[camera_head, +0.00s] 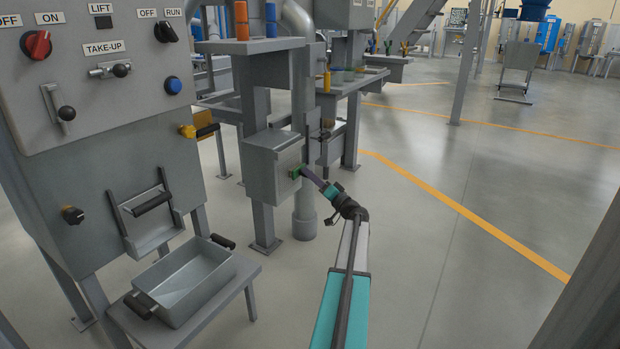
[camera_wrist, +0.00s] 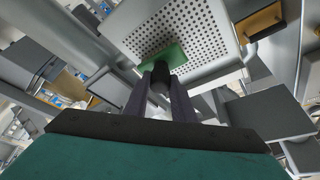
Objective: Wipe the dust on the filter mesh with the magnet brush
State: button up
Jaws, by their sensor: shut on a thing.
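My gripper (camera_head: 312,177) is shut on the magnet brush (camera_head: 295,172), which has a green head and a dark handle. In the wrist view the brush (camera_wrist: 162,63) stands between my two fingers (camera_wrist: 160,92), with its green head in front of the filter mesh (camera_wrist: 185,28). The mesh is a light plate with many small round holes. The head covers its lower left part; I cannot tell whether they touch. In the head view the brush is at the right side of a grey box (camera_head: 268,172), and the mesh face is hardly visible. I cannot make out dust on it.
A grey control panel (camera_head: 110,110) with knobs and levers stands at the left. A metal tray (camera_head: 190,285) with black handles sits on a low bench (camera_head: 225,305) in front of it. A grey pipe (camera_head: 305,215) runs down behind my gripper. The floor at the right is clear.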

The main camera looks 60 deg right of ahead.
jog(key=shift+d, duration=0.1)
jog(key=shift+s+d, duration=0.15)
jog(key=shift+d, duration=1.3)
jog(key=shift+r, duration=0.1)
jog(key=shift+r, duration=0.6)
jog(key=shift+w, duration=0.2)
jog(key=shift+s+a, duration=0.1)
jog(key=shift+a, duration=1.5)
jog(key=shift+a, duration=1.55)
